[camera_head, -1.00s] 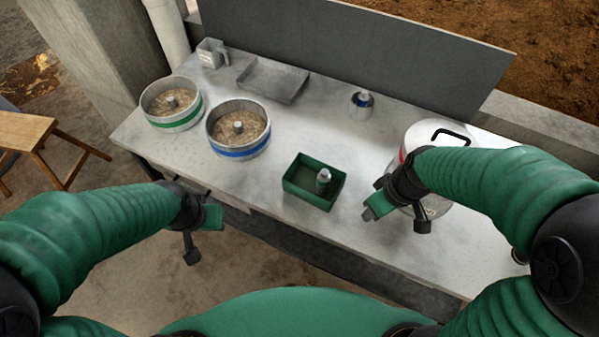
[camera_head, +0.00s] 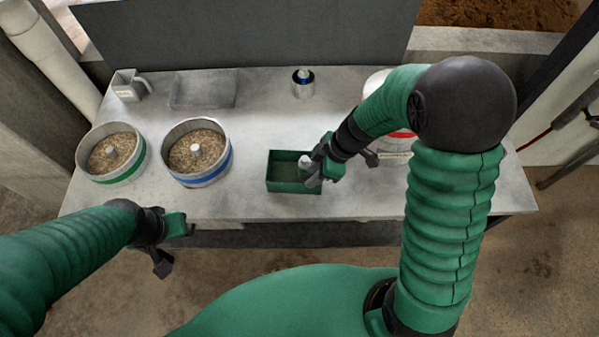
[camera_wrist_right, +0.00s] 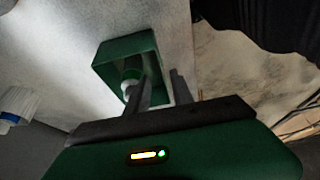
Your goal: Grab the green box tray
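The green box tray (camera_head: 281,186) stands on the table near its front edge, with a small bottle with a pale top (camera_head: 304,161) inside at its right end. My right gripper (camera_head: 310,176) is at the tray's right end. In the right wrist view its two dark fingers (camera_wrist_right: 163,90) are apart, one over the inside of the tray (camera_wrist_right: 122,45) and one beyond its wall. I cannot tell whether they touch the wall. The bottle (camera_wrist_right: 131,84) shows beside the inner finger. My left gripper (camera_head: 178,228) is off the table's front edge, away from the tray; its fingers are not clear.
Two round grain pans, one green-banded (camera_head: 111,152) and one blue-banded (camera_head: 197,152), stand left. A grey tray (camera_head: 204,89), a jug (camera_head: 129,85) and a small can (camera_head: 303,83) are behind. A red-banded pot (camera_head: 396,154) stands right, partly behind my right arm.

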